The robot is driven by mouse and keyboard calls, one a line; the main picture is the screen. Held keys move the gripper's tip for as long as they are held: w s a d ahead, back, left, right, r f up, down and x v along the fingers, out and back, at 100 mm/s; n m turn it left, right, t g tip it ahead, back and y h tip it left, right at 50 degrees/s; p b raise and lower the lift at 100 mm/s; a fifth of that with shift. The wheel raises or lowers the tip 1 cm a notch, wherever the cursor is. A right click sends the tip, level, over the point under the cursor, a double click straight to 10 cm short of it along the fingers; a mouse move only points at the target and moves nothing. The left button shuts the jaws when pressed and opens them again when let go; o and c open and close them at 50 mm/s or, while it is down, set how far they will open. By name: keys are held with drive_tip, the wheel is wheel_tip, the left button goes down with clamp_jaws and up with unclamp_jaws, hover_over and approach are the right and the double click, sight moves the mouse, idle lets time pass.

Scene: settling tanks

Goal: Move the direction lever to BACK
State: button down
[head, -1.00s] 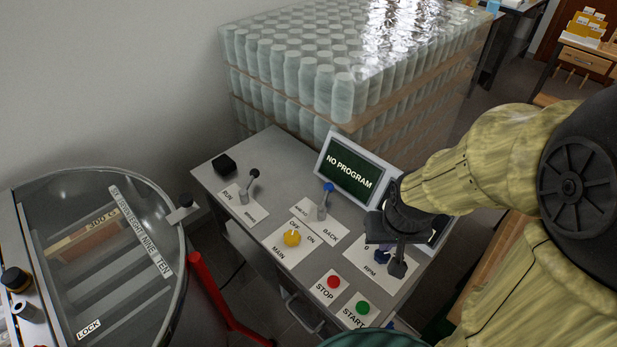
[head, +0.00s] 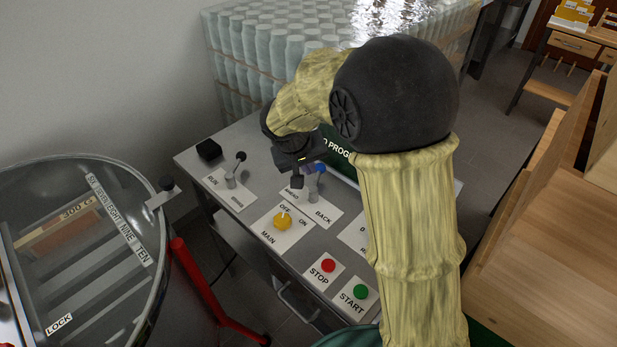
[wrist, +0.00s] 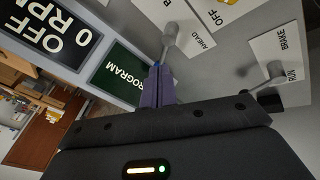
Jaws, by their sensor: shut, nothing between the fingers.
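The direction lever (head: 320,168) has a blue knob on a grey stem and stands on a white plate marked AHEAD at left and BACK at right. I cannot tell its exact setting. My gripper (head: 297,183) is shut and empty, just left of the lever on the AHEAD side, partly hiding that label. In the wrist view the shut fingers (wrist: 157,75) reach close to the lever's grey stem (wrist: 171,36), and the knob is mostly hidden behind them. I cannot tell whether they touch.
The RUN/BRAKE lever (head: 240,157) is to the left, the yellow MAIN knob (head: 282,221) in front. Red STOP (head: 328,265) and green START (head: 361,291) buttons lie nearer. My arm covers part of the NO PROGRAM screen (head: 337,147) and the RPM plate.

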sight(317, 180)
drive_tip(key=w+a+t+b, duration=0.1)
drive_tip(key=w+a, duration=0.3)
drive_tip(key=a, duration=0.2)
drive_tip(key=shift+a+f+t+h, duration=0.2)
drive_tip(key=shift+f+t+h, duration=0.1)
drive_tip(key=shift+f+h, duration=0.15)
drive_tip(key=shift+w, duration=0.1)
drive_tip(key=p+x, duration=0.1)
drive_tip(key=x, duration=0.8)
drive_tip(key=shift+f, duration=0.15)
drive_tip(key=d, duration=0.1)
drive_tip(key=w+d+f, duration=0.1)
drive_tip(key=d, duration=0.1)
drive_tip(key=shift+w+d+p, duration=0.1)
drive_tip(key=shift+w+p, duration=0.05)
drive_tip(key=shift+p, duration=0.25)
drive_tip(key=shift+w+d+f, duration=0.15)
drive_tip(key=shift+d+f, duration=0.05)
drive_tip(key=shift+d, duration=0.2)
drive_tip(key=shift+w+a, duration=0.1)
drive_tip(key=shift+a, duration=0.15)
